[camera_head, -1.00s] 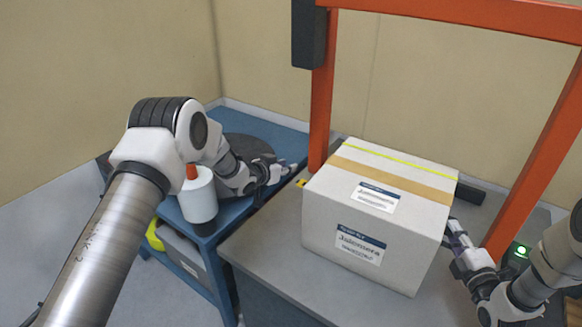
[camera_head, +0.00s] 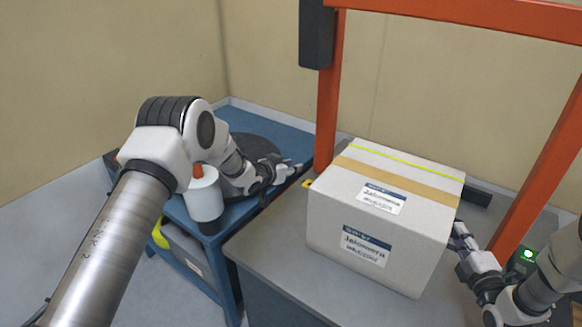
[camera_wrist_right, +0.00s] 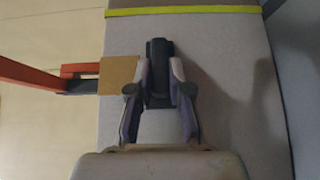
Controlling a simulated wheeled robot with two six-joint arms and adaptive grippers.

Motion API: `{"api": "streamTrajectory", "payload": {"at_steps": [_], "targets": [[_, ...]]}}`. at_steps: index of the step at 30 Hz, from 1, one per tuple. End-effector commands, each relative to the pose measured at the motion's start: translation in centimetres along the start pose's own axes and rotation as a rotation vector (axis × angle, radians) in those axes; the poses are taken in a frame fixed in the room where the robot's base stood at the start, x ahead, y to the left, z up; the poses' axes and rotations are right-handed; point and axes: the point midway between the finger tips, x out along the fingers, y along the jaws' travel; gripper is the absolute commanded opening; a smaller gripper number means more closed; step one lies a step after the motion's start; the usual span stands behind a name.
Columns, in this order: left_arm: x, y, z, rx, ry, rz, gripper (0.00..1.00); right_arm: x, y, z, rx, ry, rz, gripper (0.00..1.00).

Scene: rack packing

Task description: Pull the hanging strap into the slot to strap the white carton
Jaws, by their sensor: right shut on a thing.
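The white carton (camera_head: 340,205) stands on the grey table under an orange arch, with brown tape (camera_head: 395,180) and a label on top. A yellow-green strap (camera_head: 408,160) lies across its top near the back; it also shows in the right wrist view (camera_wrist_right: 185,11). My right gripper (camera_head: 458,236) is low beside the carton's right side. In the right wrist view my right gripper (camera_wrist_right: 160,92) is shut on a dark piece (camera_wrist_right: 160,60); whether this belongs to the strap I cannot tell. My left gripper (camera_head: 292,170) is left of the carton, its jaw opening unclear.
The orange arch (camera_head: 327,120) has posts on both sides of the carton. A dark bar (camera_head: 475,194) lies behind the carton at right. A blue cart (camera_head: 290,143) with a white, red-topped bottle (camera_head: 205,200) stands left. The table front (camera_head: 280,235) is clear.

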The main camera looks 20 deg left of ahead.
Motion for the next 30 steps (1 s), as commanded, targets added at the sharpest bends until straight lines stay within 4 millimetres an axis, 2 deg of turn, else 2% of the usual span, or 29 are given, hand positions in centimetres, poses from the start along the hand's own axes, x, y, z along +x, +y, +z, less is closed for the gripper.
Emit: {"api": "streamTrajectory", "payload": {"at_steps": [3,4,6,15,19,23,30], "targets": [[0.0,0.0,0.0,0.0,0.0,0.0,0.3,0.0,0.0,0.0,-0.001,0.0,0.001,0.0],[0.0,0.0,0.0,0.0,0.0,0.0,0.3,0.0,0.0,0.0,-0.001,0.0,0.001,0.22],[0.0,0.0,0.0,0.0,0.0,0.0,0.3,0.0,0.0,0.0,-0.001,0.0,0.001,0.47],[0.0,0.0,0.0,0.0,0.0,0.0,0.3,0.0,0.0,0.0,0.0,0.0,0.0,0.48],[0.0,0.0,0.0,0.0,0.0,0.0,0.3,-1.0,0.0,0.0,0.0,0.0,-0.001,0.48],[0.0,0.0,0.0,0.0,0.0,0.0,0.3,-3.7,-0.1,0.1,0.003,-0.002,-0.003,0.48],[0.0,0.0,0.0,0.0,0.0,0.0,0.3,-9.7,-0.1,0.1,0.004,-0.003,-0.002,0.48]]}}
